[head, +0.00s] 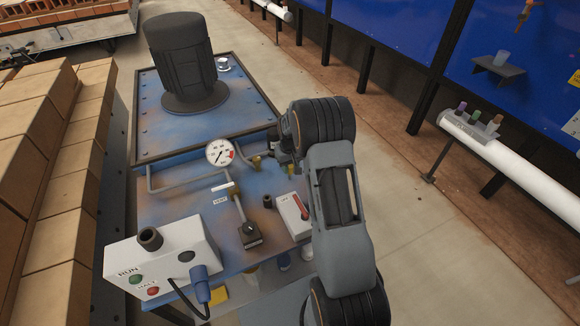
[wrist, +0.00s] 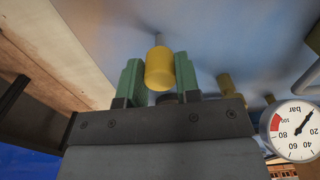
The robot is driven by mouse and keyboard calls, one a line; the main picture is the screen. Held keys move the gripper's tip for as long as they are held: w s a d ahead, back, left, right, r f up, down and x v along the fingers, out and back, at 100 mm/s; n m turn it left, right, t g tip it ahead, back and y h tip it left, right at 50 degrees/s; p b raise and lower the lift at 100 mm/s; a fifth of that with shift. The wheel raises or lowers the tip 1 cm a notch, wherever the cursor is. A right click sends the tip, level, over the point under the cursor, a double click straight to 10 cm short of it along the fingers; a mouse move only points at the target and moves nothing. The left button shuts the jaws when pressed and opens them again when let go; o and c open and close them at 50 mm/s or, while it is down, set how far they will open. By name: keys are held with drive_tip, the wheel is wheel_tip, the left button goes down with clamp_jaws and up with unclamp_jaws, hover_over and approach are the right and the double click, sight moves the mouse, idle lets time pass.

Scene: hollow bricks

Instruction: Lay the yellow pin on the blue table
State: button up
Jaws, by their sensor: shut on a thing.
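My gripper (wrist: 160,85) has green fingertips and is shut around a yellow pin (wrist: 159,67). The pin has a thick yellow cylindrical head, and a thin grey shaft shows beyond it. The worn blue table (head: 180,205) fills the background of the wrist view as a blurred blue-grey surface (wrist: 215,35). I cannot tell whether the shaft touches it. In the head view my arm reaches over the table's right side, and its dark end is beside the gauge piping. The fingertips and the held pin cannot be made out there.
A pressure gauge (head: 220,152) with piping, a red-handled switch box (head: 293,215), a lever and a white RUN/HALT box (head: 160,265) crowd the table. A black motor (head: 181,60) stands behind. Stacked bricks (head: 50,170) are on the left. Brass-yellow fittings (wrist: 227,84) are near my gripper.

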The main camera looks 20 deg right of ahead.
sight(290, 166)
drive_tip(key=shift+f, duration=0.1)
drive_tip(key=o, duration=0.9)
drive_tip(key=s+a+r, duration=0.2)
drive_tip(key=s+r, duration=0.1)
drive_tip(key=r, duration=0.6)
drive_tip(key=s+a+r, duration=0.2)
drive_tip(key=r, duration=0.7)
drive_tip(key=s+a+r+t, duration=0.1)
drive_tip(key=s+a, duration=0.3)
drive_tip(key=s, duration=0.5)
drive_tip(key=s+a+r+t, duration=0.1)
drive_tip(key=s+a+t, duration=0.1)
drive_tip(key=s, duration=0.8)
drive_tip(key=shift+s+a+p, duration=0.2)
drive_tip(key=shift+a+p, duration=0.2)
drive_tip(key=shift+a, duration=0.45)
